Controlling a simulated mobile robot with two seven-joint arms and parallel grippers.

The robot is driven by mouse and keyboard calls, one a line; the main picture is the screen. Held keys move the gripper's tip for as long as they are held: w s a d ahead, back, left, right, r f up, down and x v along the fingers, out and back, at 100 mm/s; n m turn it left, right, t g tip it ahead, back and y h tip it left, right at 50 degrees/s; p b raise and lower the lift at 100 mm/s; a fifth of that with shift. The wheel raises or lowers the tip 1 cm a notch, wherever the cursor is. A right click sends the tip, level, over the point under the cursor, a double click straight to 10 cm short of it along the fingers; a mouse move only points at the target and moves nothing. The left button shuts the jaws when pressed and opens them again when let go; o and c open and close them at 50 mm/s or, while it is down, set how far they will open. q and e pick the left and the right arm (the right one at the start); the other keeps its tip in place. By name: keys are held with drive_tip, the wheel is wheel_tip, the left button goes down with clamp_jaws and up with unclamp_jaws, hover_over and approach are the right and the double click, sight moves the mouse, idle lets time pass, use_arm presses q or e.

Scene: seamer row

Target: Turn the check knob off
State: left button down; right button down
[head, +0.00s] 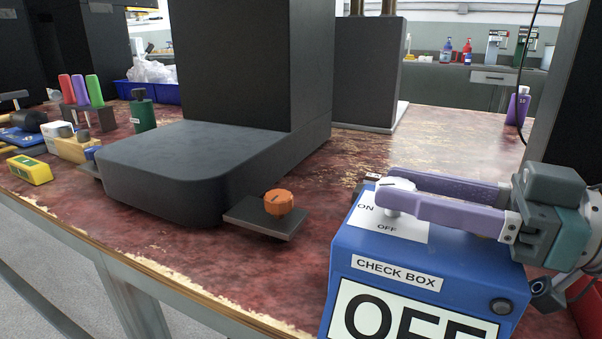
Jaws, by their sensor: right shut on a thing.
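The blue check box (345,262) stands at the lower right of the head view, labelled "CHECK BOX". Its front carries a large sign reading "OFF", cut by the picture's lower edge. A white knob (397,190) sits on its top, on a white plate (408,229) marked "ON" and "OFF". My right gripper (392,188) comes in from the right, its two purple fingers shut on the white knob. The fingers partly hide the knob and plate, so I cannot tell exactly where the knob points. My left gripper is not in view.
A dark machine (190,165) stands left of the box, with an orange knob (279,202) on a plate at its side. A purple bottle (517,106) stands behind my right arm. The red worn tabletop (440,145) is clear behind the box.

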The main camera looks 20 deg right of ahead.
sight(413, 184)
drive_tip(key=shift+w+d+f+n+g+y+b, duration=0.2)
drive_tip(key=shift+n+g+y+b, duration=0.2)
drive_tip(key=shift+n+g+y, duration=0.15)
drive_tip(key=n+g+y+b, duration=0.3)
drive_tip(key=g+b, duration=0.1)
drive_tip(key=b, duration=0.2)
drive_tip(key=shift+w+n+g+y+b, duration=0.15)
drive_tip(key=shift+n+g+y+b, duration=0.15)
drive_tip(key=shift+n+g+y, duration=0.05)
drive_tip(key=shift+r+n+g+y+b, duration=0.15)
drive_tip(key=shift+n+g+y+b, duration=0.3)
drive_tip(key=shift+g+b, duration=0.35)
drive_tip(key=c, duration=0.5)
unclamp_jaws()
drive_tip(key=shift+c, duration=0.2)
drive_tip(key=shift+o, duration=0.6)
drive_tip(key=shift+r, duration=0.1)
wheel_tip(413, 184, up, 20)
drive_tip(key=p, duration=0.8)
